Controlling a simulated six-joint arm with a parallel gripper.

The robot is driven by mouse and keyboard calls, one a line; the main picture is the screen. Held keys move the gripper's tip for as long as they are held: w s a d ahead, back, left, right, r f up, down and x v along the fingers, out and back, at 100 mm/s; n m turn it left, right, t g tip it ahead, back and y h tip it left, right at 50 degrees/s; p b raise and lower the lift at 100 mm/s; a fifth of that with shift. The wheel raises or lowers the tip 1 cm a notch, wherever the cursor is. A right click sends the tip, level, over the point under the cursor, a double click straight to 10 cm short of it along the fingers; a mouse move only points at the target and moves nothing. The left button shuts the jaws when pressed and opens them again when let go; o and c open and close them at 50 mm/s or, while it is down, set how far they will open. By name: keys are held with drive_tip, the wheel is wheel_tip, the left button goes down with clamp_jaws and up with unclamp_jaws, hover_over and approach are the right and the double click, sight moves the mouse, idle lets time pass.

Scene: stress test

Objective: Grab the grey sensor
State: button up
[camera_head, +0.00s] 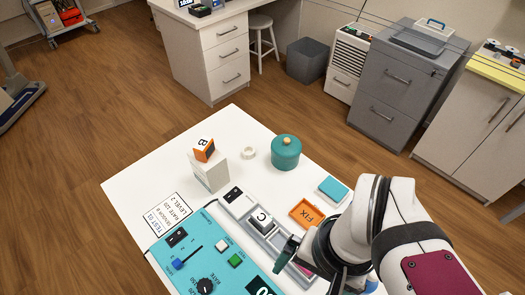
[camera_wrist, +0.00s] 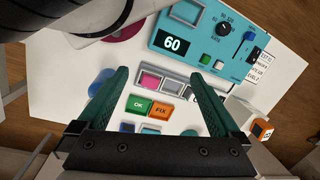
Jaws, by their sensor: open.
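My gripper (camera_wrist: 157,82) is open and empty, its two teal fingers spread wide in the wrist view. In the head view my gripper (camera_head: 290,252) hangs over the right end of a grey compartment tray (camera_head: 236,204). A pale block marked C (camera_head: 262,219) sits in a tray compartment; I cannot tell whether it is the grey sensor. In the wrist view the tray (camera_wrist: 174,75) lies between and beyond the fingers, with a pink piece (camera_wrist: 150,81) in one compartment. The right finger partly hides the C block.
A teal control panel (camera_head: 162,250) lies beside the tray. A white box (camera_head: 209,172) bears an orange block marked B (camera_head: 204,151). A teal lidded pot (camera_head: 286,153), a white ring (camera_head: 249,153) and an orange FIX tray (camera_head: 306,213) stand nearby. The white table (camera_head: 140,178) is clear at its far left.

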wheel_tip(320, 180, down, 2)
drive_tip(key=w+n+g+h, duration=0.25)
drive_tip(key=n+h, duration=0.25)
drive_tip(key=n, duration=0.3)
drive_tip(key=n+t+h, duration=0.6)
drive_tip(key=n+t, duration=0.6)
drive_tip(key=n, duration=1.2)
approach(262, 216)
drive_tip(key=shift+n, duration=0.3)
drive_tip(key=x, duration=1.1)
drive_tip(key=shift+d+f, duration=0.15)
drive_tip(key=shift+d, duration=0.05)
drive_tip(key=c, duration=1.4)
drive_tip(key=shift+c, duration=0.2)
